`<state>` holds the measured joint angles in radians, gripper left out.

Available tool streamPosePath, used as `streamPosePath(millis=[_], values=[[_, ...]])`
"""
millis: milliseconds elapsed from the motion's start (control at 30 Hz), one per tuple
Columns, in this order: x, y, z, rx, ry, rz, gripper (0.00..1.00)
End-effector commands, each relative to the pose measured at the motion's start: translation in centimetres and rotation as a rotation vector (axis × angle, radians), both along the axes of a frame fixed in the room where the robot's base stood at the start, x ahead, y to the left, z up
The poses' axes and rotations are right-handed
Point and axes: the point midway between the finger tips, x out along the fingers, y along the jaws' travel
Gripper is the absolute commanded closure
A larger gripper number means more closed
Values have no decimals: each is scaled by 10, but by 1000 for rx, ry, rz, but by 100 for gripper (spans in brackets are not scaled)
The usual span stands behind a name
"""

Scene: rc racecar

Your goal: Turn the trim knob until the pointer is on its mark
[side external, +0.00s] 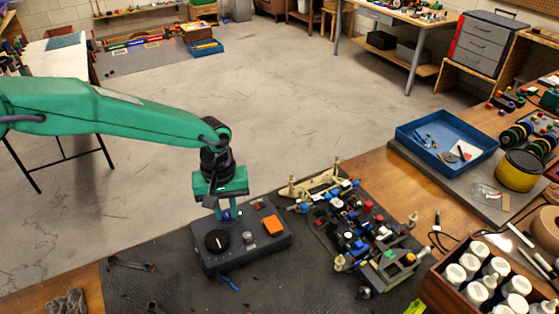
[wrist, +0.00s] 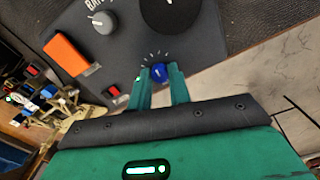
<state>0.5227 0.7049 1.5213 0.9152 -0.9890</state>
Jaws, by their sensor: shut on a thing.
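The trim knob (wrist: 158,72) is small and blue, with a light pointer line on top. It sits on the dark control box (side external: 264,254), with white tick marks fanned around it and a green mark (wrist: 137,79) to its left in the wrist view. My gripper (wrist: 163,74) is shut on the blue knob, one green finger on each side. In the side external view my gripper (side external: 228,212) reaches down to the box's back edge and mostly hides the knob. The pointer looks away from the green mark, though its exact angle is too small to read.
The box also carries a large black dial (side external: 217,240), a grey knob (side external: 248,237) and an orange switch (side external: 273,225). A partly built car chassis (side external: 365,235) lies to the right on the black mat (side external: 160,255). A blue tray (side external: 446,142) stands farther right.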

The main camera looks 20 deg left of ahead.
Motion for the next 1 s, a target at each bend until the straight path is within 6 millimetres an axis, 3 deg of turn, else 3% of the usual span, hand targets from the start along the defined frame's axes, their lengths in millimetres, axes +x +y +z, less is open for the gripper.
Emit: streamPosePath(millis=[1000], values=[[0,0,1,0,0,-529,100]])
